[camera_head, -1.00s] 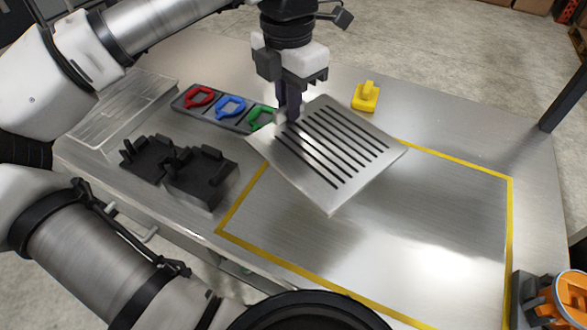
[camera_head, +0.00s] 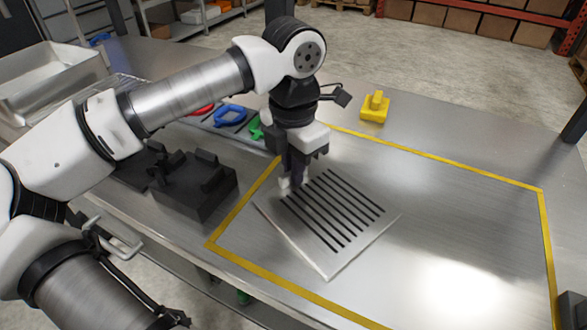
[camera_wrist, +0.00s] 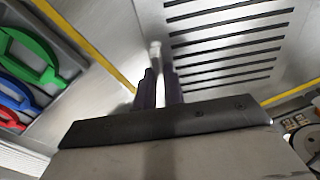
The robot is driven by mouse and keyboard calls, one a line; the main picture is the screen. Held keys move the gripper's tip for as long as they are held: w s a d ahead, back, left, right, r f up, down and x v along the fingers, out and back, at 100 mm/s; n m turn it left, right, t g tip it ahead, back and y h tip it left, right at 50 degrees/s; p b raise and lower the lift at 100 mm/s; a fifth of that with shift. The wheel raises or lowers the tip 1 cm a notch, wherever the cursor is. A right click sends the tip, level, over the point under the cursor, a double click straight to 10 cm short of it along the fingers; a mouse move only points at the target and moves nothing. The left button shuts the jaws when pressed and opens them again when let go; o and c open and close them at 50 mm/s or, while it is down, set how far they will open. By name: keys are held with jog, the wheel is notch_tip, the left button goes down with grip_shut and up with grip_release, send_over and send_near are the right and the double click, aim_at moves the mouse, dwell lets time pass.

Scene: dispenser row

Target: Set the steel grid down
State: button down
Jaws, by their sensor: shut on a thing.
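The steel grid (camera_head: 333,215) is a flat slotted plate with several dark slots. It lies flat or nearly so over the left part of the yellow-outlined area (camera_head: 456,235); I cannot tell whether it touches the table. My gripper (camera_head: 291,182) points down at the grid's far left edge and is shut on a small pale grip there. In the wrist view the fingers (camera_wrist: 158,85) close around this grip, and the slotted grid (camera_wrist: 225,45) extends up and to the right. The fingertips are partly hidden.
A black fixture (camera_head: 195,185) stands left of the outline. Behind it, partly hidden by my arm, are red, blue (camera_head: 229,114) and green ring-shaped pieces. A yellow block (camera_head: 375,107) stands beyond the outline's far edge. The right part of the outlined area is clear.

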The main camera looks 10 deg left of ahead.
jog(key=shift+f, duration=0.15)
jog(key=c, duration=1.5)
grip_release()
notch_tip(320, 180, up, 12)
jog(key=shift+r, duration=0.2)
